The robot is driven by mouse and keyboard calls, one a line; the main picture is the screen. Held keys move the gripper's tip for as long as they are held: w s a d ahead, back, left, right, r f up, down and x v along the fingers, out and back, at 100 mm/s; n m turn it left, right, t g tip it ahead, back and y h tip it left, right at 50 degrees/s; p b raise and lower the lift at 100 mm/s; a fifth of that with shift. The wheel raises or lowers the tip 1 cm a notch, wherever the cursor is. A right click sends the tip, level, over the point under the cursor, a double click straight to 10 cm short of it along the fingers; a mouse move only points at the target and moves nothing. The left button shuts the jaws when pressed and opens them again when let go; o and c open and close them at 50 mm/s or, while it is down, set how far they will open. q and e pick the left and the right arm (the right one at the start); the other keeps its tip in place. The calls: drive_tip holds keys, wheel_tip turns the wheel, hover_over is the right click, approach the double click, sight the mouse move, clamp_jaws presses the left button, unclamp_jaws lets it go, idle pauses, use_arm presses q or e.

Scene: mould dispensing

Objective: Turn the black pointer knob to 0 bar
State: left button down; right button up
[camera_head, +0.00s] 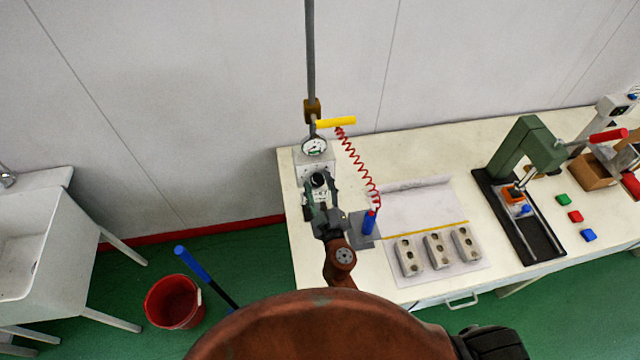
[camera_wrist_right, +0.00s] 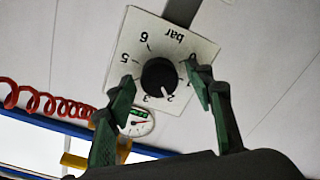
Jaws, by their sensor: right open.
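The black pointer knob (camera_wrist_right: 159,77) sits on a white dial plate (camera_wrist_right: 195,48) marked in bar, which appears upside down in the right wrist view. Its white pointer mark points near the 2, towards the 3 side. The 0 is at the plate's right side in that view. In the head view the knob (camera_head: 318,180) is on a grey box at the table's left end. My right gripper (camera_wrist_right: 159,88) is open, with one green finger on each side of the knob; I cannot tell whether they touch it. My left gripper is out of view.
A round pressure gauge (camera_head: 314,146) and yellow lever (camera_head: 336,122) are behind the knob. A red coiled hose (camera_head: 360,170) runs to a blue dispenser (camera_head: 369,222) at the right. Grey moulds (camera_head: 437,250) lie on the table (camera_head: 400,160). A green press (camera_head: 530,150) stands farther right.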

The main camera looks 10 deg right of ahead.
drive_tip(key=c, duration=1.2)
drive_tip(key=shift+o, duration=0.2)
drive_tip(key=shift+d, duration=0.15)
drive_tip(key=shift+n, duration=0.3)
drive_tip(key=n, duration=0.3)
drive_tip(key=shift+n, duration=0.3)
drive_tip(key=n+p, duration=0.1)
drive_tip(key=n, duration=0.3)
drive_tip(key=n+p, duration=0.1)
drive_tip(key=n, duration=0.1)
drive_tip(key=n+p, duration=0.1)
drive_tip(key=n, duration=0.1)
drive_tip(key=shift+a+n, duration=0.2)
drive_tip(key=shift+n, duration=0.2)
drive_tip(key=n+p, duration=0.1)
drive_tip(key=n, duration=0.3)
drive_tip(key=shift+f+g+h, duration=0.1)
drive_tip(key=shift+g+h, duration=0.2)
